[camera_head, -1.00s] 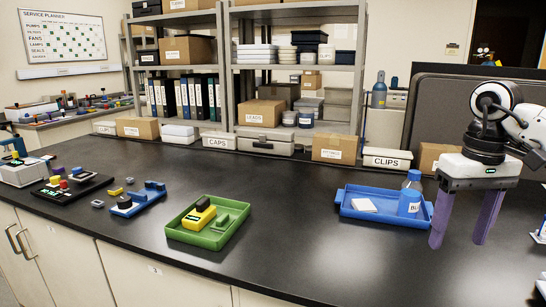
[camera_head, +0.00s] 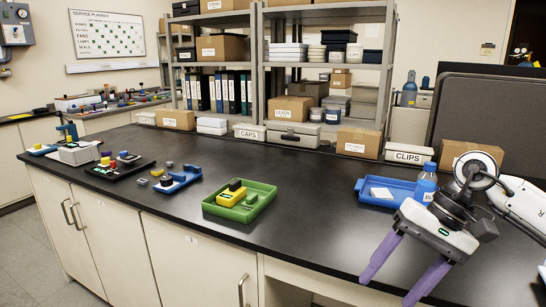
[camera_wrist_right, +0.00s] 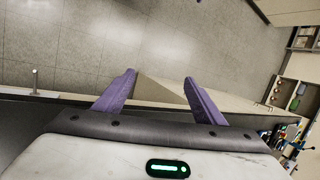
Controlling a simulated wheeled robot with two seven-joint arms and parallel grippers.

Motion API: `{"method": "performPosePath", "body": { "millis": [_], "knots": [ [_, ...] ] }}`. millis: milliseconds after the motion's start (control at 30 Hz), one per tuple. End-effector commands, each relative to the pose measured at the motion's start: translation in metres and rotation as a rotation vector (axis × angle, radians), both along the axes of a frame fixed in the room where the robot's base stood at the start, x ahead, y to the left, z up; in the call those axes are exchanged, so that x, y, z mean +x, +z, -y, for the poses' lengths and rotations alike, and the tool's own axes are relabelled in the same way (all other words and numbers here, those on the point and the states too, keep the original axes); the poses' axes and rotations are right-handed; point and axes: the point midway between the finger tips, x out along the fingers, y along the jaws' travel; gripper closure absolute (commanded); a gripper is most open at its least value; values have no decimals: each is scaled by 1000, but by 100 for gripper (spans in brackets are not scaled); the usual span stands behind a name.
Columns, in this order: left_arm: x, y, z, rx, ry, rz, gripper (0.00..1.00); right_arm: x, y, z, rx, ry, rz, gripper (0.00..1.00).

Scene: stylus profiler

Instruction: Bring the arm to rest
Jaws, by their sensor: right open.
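My right gripper (camera_head: 386,292) is open and empty, its two purple fingers tilted down to the left. In the head view it hangs at the right, over the front edge of the black bench. In the right wrist view the spread fingers (camera_wrist_right: 159,76) show with nothing between them, and grey tiled floor lies beyond them. My right arm (camera_head: 515,203) comes in from the right edge. My left gripper is not in view.
A blue tray (camera_head: 373,197) with a white piece (camera_head: 381,193) and a blue bottle (camera_head: 425,186) stands just behind my gripper. A green tray (camera_head: 263,208) holds a yellow block (camera_head: 231,196). Several small devices lie farther left.

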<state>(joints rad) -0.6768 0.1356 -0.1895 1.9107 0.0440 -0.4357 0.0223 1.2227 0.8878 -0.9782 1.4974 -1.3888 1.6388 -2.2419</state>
Motion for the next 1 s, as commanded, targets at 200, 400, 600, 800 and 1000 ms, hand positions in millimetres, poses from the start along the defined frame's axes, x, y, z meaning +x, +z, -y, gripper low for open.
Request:
{"method": "performPosePath", "body": {
  "millis": [200, 400, 600, 800, 1000],
  "knots": [
    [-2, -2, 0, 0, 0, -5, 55, -32, -28, -147, 501, -300, -379, 36],
    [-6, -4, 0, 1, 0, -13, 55, -41, -8, -224, 952, -721, -1016, 36],
    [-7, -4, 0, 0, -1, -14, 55, -15, -22, -216, 1289, -1174, -1840, 36],
    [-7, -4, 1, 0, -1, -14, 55, -10, -120, -156, -1171, 1212, 2147, 36],
    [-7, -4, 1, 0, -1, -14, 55, -75, -246, -101, -717, 734, 1546, 36]
  ]
}}
